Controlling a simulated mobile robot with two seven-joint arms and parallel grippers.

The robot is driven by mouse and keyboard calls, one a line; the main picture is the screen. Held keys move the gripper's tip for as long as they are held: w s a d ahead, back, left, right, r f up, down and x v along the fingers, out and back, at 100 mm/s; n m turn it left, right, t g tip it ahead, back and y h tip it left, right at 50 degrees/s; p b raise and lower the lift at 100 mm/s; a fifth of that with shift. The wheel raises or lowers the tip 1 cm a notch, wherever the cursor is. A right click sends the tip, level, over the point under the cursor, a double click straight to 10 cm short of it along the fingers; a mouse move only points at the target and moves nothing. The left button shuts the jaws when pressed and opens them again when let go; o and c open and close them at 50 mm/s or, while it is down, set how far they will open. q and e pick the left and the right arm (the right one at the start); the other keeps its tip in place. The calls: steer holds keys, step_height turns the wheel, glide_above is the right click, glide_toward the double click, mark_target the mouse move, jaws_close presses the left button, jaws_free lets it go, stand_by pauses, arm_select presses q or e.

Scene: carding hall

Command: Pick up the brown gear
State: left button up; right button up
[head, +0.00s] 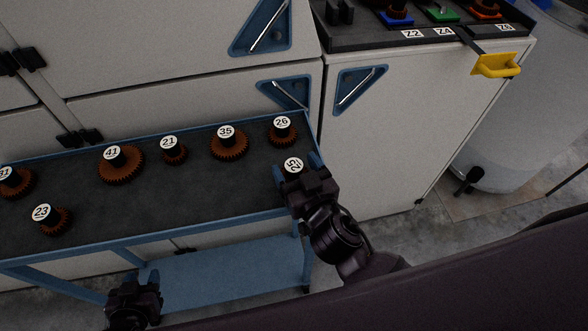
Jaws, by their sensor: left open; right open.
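Several brown gears with black hubs and white number labels stand on a dark-topped blue cart (190,205): gear 41 (122,170), gear 21 (175,156), gear 35 (231,149), gear 26 (283,137), gear 23 (54,225) and one cut by the left edge (22,186). My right gripper (297,168) is open at the cart's right end, its fingers on either side of a labelled hub (293,166). That label is tilted and hard to read; the gear's teeth are hidden by the gripper. My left gripper (141,277) is open and empty, low in front of the cart.
Pale cabinets with blue triangular handle plates (262,26) stand behind the cart. A dark bench top (385,32) at the upper right holds blue, green and orange parts, with a yellow handle (496,65) at its edge. The cart's lower blue shelf (225,275) is bare.

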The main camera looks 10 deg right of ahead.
steer(key=shift+w+a, duration=0.1)
steer(key=shift+w, duration=0.4)
arm_select(q)
steer(key=shift+s+f, duration=0.1)
steer(key=shift+s, duration=0.2)
arm_select(e)
steer(key=shift+c, duration=0.2)
steer(key=c, duration=1)
steer(key=shift+c, duration=0.2)
